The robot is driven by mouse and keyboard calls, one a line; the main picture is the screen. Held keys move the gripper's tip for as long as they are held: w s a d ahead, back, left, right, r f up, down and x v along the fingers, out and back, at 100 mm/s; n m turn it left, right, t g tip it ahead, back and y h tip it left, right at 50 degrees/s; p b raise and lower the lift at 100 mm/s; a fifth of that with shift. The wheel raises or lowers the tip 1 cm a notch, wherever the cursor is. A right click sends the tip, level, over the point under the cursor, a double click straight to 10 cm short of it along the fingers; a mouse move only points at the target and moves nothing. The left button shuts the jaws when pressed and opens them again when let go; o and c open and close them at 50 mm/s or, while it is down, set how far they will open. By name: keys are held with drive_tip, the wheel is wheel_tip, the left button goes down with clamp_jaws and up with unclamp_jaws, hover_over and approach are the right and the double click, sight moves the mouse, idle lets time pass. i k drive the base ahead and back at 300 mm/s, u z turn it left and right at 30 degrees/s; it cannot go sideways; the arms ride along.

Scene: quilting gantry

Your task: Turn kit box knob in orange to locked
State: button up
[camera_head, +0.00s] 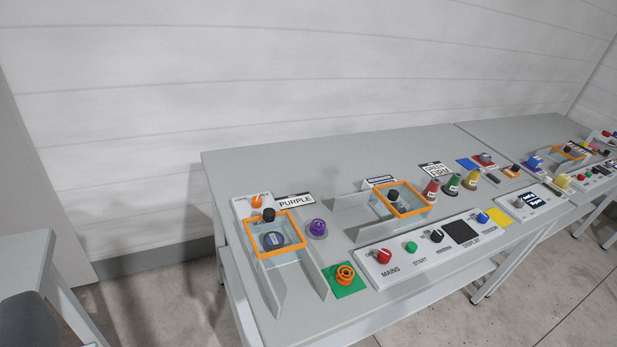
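An orange knob (257,201) sits on a small white plate (240,208) at the back left of the table. The plate carries small lettering too small to read surely, so the knob's setting cannot be told. A second orange-framed clear box (406,212) with a black knob (393,195) stands in the middle of the table. My gripper is not in view.
The grey table (240,170) stands against a white wall. Grey divider walls flank the box. A purple spool (317,228), an orange ring on a green pad (348,288) and a control panel (390,277) lie to the right. Another table (30,260) is at the left; floor shows between.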

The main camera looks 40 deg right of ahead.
sight(256, 199)
drive_tip(key=z, duration=0.45)
drive_tip(key=i, duration=1.2)
drive_tip(key=z, duration=0.55)
drive_tip(key=k, duration=0.7)
drive_tip(key=z, duration=0.25)
drive_tip(key=i, duration=0.8)
drive_tip(key=u, duration=0.1)
